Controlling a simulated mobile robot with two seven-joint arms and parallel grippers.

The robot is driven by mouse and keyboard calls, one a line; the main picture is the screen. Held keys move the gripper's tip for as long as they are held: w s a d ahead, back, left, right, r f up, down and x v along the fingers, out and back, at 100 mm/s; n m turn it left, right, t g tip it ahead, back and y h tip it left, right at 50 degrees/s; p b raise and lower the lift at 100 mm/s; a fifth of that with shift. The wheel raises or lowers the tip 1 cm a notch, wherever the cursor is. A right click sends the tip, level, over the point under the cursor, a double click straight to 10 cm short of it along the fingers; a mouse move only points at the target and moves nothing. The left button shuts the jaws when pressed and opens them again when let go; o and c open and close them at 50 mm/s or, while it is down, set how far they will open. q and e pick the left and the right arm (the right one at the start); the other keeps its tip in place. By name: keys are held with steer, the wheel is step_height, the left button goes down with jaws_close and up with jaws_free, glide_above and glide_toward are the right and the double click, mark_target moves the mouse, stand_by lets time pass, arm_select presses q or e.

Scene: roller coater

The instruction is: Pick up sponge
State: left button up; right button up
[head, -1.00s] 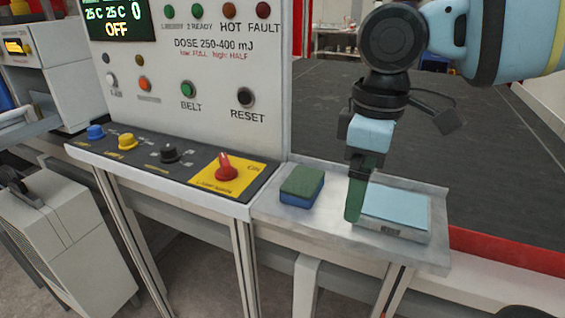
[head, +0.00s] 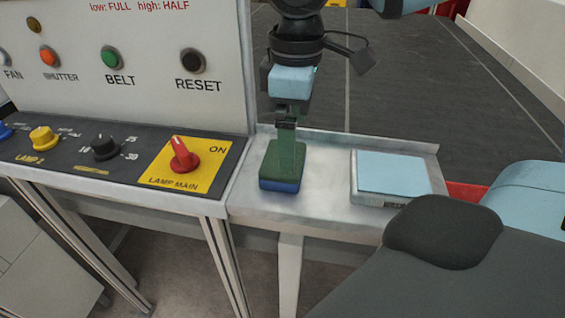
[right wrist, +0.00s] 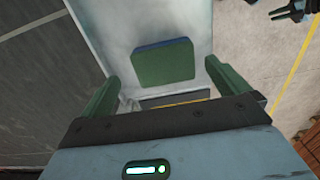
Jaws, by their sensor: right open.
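The sponge (head: 281,182), a block with a green top and blue lower part, lies on the metal side shelf beside the control panel. My right gripper (head: 288,150) points down at it in the head view, with its green fingers just over or beside the sponge's far part. In the right wrist view the sponge (right wrist: 164,63) appears between the two spread green fingers (right wrist: 162,76), with a gap on each side. The right gripper is open and empty; whether a finger touches the sponge cannot be told. My left gripper does not clearly show.
A light-blue-topped block (head: 392,175) sits on the shelf (head: 325,185) to the right of the sponge. The panel with the red lamp main knob (head: 184,158) borders the shelf on the left. Bare metal lies between sponge and block.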

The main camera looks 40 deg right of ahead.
mark_target(271, 178)
steer(key=shift+a+f, duration=0.15)
steer(key=shift+f, duration=1.2)
steer(key=shift+a+f, duration=0.15)
steer(key=shift+f, duration=1.15)
steer(key=c, duration=0.8)
